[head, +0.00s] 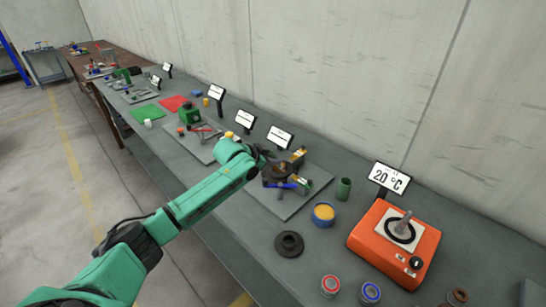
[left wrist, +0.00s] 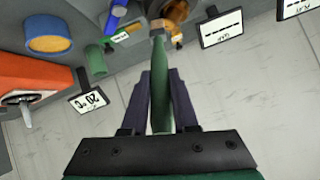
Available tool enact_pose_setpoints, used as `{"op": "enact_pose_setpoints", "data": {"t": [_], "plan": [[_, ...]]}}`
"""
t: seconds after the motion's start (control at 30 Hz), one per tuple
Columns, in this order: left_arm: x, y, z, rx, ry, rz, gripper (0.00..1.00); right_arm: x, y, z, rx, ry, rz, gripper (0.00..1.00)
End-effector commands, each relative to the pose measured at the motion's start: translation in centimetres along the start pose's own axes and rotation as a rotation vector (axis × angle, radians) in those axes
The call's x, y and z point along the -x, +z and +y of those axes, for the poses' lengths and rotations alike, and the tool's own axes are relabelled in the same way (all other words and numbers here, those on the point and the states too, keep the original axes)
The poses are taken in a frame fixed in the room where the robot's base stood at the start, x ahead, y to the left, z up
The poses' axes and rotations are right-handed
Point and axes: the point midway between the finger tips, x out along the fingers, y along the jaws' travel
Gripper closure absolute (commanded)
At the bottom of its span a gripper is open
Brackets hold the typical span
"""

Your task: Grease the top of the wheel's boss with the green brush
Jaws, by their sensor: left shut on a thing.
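My left gripper (left wrist: 160,72) is shut on the green brush (left wrist: 161,95) in the left wrist view. The brush's handle lies between the dark fingers, and its head points to the top edge of that picture. A bronze-brown round part (left wrist: 178,9) shows there by the brush head; whether they touch I cannot tell. In the head view my left gripper (head: 268,160) is over the screw jack assembly (head: 281,174) on its grey plate. The gripper and arm partly hide the assembly, so the wheel's boss is not clear. My right gripper is in neither view.
A green cup (head: 343,188) and a blue tin of yellow grease (head: 323,213) stand right of the plate (head: 312,190). A black ring (head: 289,244) lies nearer. An orange heater (head: 394,243) with a 20 °C sign (head: 390,178) stands at right. Signs line the wall side.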

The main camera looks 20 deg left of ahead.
Motion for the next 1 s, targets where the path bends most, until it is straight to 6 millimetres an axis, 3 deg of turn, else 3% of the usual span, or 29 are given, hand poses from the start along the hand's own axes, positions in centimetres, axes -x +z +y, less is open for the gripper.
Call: {"op": "enact_pose_setpoints", "data": {"t": [0.27,0.5,0.83,1.0], "plan": [[2.2,-2.7,1.0,0.000,0.002,0.001,1.00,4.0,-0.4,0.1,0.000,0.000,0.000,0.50],[3.5,-4.2,2.1,-0.001,0.002,0.002,1.00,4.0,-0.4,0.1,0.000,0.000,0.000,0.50],[3.7,-4.4,2.3,0.000,0.001,0.002,1.00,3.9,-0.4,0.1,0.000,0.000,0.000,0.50],[4.8,-5.8,3.0,-0.001,0.002,0.004,1.00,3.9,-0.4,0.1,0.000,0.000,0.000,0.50]]}}
